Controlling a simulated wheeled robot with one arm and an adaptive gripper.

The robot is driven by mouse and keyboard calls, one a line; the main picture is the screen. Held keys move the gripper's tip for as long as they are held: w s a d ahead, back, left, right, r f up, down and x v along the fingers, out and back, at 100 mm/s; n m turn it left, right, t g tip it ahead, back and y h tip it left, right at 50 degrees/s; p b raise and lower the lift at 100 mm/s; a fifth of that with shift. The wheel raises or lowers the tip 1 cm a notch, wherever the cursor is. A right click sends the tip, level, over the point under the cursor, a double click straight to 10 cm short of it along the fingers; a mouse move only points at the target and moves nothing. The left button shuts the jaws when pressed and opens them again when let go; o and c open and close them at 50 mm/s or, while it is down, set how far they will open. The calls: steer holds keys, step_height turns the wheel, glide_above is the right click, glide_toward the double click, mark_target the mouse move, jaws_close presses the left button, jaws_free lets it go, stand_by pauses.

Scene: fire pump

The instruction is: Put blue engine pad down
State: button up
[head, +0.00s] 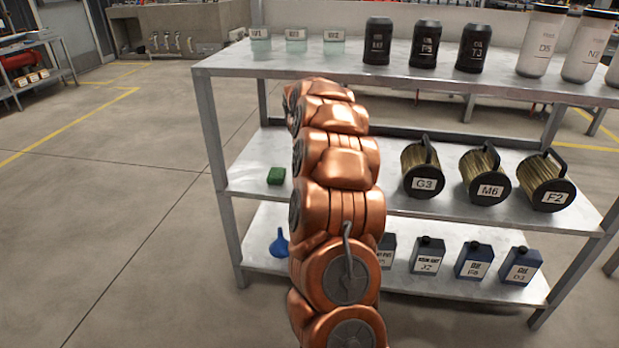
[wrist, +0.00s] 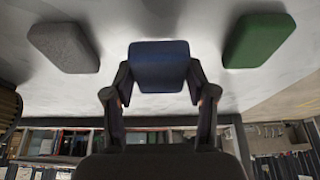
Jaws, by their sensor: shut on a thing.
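The blue engine pad (wrist: 158,54) is between the two fingers of my gripper (wrist: 159,76) in the wrist view, and the gripper is shut on it. A grey pad (wrist: 64,46) lies on the shelf to its left and a green pad (wrist: 258,40) to its right, both apart from it. I cannot tell whether the blue pad touches the shelf surface. In the head view the green pad (head: 276,176) sits on the middle shelf (head: 247,160); my copper arm hides my gripper, the blue pad and the grey pad.
The top shelf (head: 350,78) lies above, with glass containers, black bottles and white canisters. A blue funnel (head: 279,243) and small bottles (head: 475,262) are on the bottom shelf. The floor at left is clear.

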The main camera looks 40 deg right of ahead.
steer(key=shift+f+b, duration=0.5)
steer(key=shift+f, duration=0.95)
steer(key=shift+f, duration=0.15)
steer(key=o, duration=1.2)
